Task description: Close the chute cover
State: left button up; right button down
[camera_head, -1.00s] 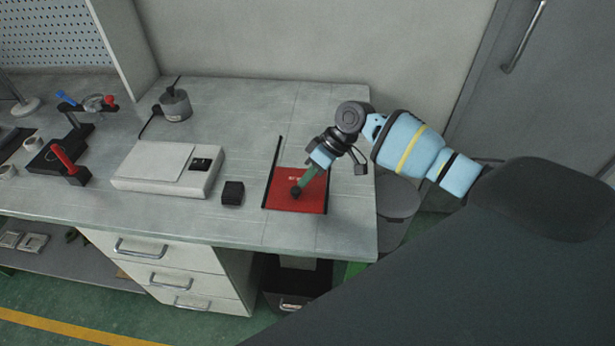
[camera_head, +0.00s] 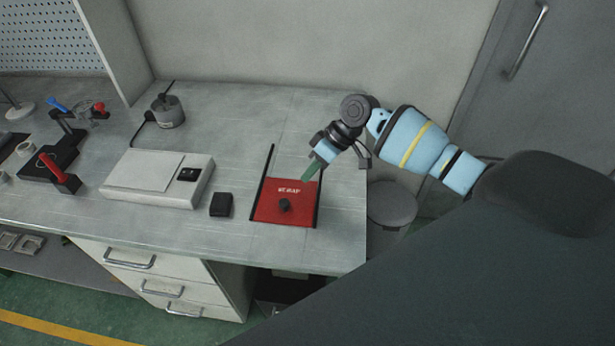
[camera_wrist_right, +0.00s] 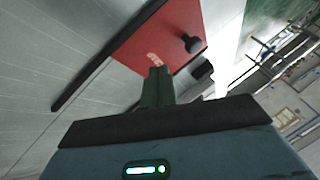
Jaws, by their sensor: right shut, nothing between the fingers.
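The chute cover is a red panel (camera_head: 270,207) with white lettering and a black knob (camera_head: 284,205), between two dark rails (camera_head: 265,172) set in the worktop. It lies toward the table's front edge and looks flat. The right wrist view also shows the red cover (camera_wrist_right: 140,42) and its knob (camera_wrist_right: 190,43). My right gripper (camera_head: 309,174) is shut and empty, its green fingers at the cover's back edge, behind the knob. In the right wrist view the shut fingers (camera_wrist_right: 157,80) point at the lettering. Whether they touch the cover cannot be told. My left gripper is not in view.
On the worktop (camera_head: 200,235), a small black block (camera_head: 221,204) stands left of the cover, with a white flat device (camera_head: 140,185) beyond it. A grey pot (camera_head: 168,110) stands at the back. A round stool (camera_head: 390,203) is beyond the table's right edge.

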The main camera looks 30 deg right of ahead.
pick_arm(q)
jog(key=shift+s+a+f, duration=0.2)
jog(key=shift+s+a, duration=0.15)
pick_arm(e)
jog(key=v, duration=0.8)
jog(key=shift+s+a+r, duration=0.15)
jog(key=shift+s+a, duration=0.05)
jog(key=shift+a, duration=0.05)
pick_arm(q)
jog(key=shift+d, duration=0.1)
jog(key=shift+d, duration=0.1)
pick_arm(e)
jog(key=shift+d, duration=0.1)
